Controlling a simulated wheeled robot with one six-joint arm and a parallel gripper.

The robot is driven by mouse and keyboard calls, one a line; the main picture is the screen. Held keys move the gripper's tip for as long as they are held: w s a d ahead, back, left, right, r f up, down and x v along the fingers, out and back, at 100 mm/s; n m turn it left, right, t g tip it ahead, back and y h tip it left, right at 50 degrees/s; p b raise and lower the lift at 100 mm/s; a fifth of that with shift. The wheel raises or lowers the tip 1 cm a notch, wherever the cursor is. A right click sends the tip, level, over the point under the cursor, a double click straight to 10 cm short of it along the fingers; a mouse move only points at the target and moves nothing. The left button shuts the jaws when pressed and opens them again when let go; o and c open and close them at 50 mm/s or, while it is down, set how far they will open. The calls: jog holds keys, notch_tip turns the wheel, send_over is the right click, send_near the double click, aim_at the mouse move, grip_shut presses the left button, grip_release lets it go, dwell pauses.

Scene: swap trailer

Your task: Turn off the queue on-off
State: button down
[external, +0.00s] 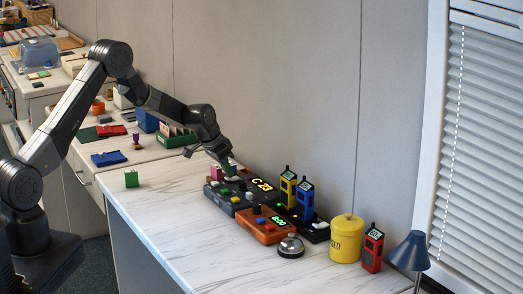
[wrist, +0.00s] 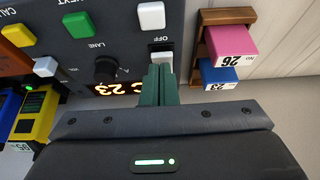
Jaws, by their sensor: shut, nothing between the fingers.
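The dark grey queue console (external: 226,202) stands on the marble-look counter near the wall. Its orange display (external: 262,185) is lit and reads C 23; the display also shows upside down in the wrist view (wrist: 108,88). In the wrist view a white rocker switch (wrist: 161,56) sits next to the printed word OFF on the console. My gripper (external: 231,174) is shut and empty over the back part of the console. In the wrist view its green fingertips (wrist: 160,70) are right at the switch and hide part of it. I cannot tell whether they touch it.
An orange console (external: 256,232) with a lit green display stands in front. Yellow (external: 288,187) and blue (external: 305,199) handsets stand to the right. A wooden holder with pink (wrist: 235,43) and blue blocks is beside the switch. The bell (external: 291,247) stands nearer the front.

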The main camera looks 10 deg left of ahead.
dwell(0.3)
jog(key=f+b, duration=0.1)
jog(key=b, duration=0.3)
jog(key=shift+s+a+t+h, duration=0.1)
jog(key=shift+s+t+h, duration=0.05)
jog(key=shift+t+h, duration=0.15)
jog(key=shift+r, duration=0.3)
jog(key=shift+w+d+r+p, duration=0.25)
jog(key=shift+w+d+p, duration=0.15)
jog(key=shift+w+d, duration=0.15)
